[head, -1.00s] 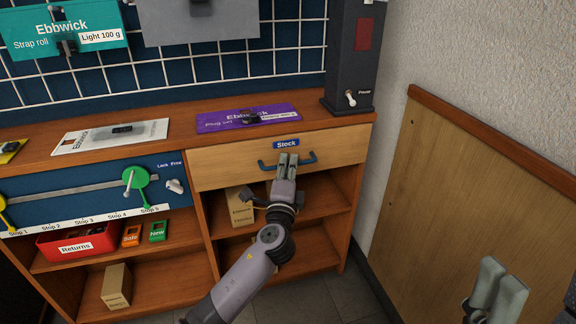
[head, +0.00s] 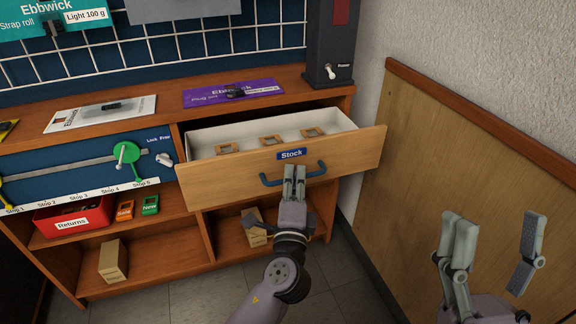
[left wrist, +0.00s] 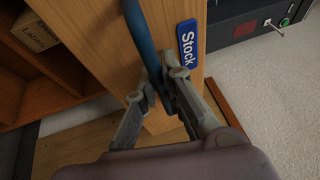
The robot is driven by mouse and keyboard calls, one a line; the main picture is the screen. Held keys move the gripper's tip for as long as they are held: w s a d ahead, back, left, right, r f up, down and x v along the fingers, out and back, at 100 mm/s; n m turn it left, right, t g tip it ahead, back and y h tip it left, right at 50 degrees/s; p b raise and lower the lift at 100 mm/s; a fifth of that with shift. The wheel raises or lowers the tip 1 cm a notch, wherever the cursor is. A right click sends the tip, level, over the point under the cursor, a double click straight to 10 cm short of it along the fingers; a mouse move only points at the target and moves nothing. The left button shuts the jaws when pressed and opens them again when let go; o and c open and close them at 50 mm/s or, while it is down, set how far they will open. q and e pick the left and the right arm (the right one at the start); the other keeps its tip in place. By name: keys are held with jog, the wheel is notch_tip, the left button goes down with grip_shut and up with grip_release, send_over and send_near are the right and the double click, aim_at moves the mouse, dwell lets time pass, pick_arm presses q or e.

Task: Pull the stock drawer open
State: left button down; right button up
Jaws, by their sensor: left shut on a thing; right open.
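The stock drawer (head: 349,155) stands pulled out of the bench, with its wooden front, blue "Stock" label (head: 292,154) and blue bar handle (head: 270,181). Its white inside shows, holding 3 small tan square frames (head: 272,139). My left gripper (head: 294,172) is shut on the blue handle at its middle. In the left wrist view the fingers close around the handle (left wrist: 141,38) beside the label (left wrist: 187,44). My right gripper (head: 492,232) is open and empty, in front of the wooden wall panel at the right.
The bench top (head: 168,110) carries a purple mat (head: 215,95) and a white card (head: 75,117). A red Returns bin (head: 75,216) and small boxes sit on shelves below. The wooden wall panel (head: 430,140) bounds the right side. Floor in front is clear.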

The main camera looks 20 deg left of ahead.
pick_arm(q)
jog(key=shift+s+d, duration=0.35)
jog(key=shift+s, duration=0.2)
jog(key=c, duration=1.7)
grip_release()
jog(key=v, duration=1.2)
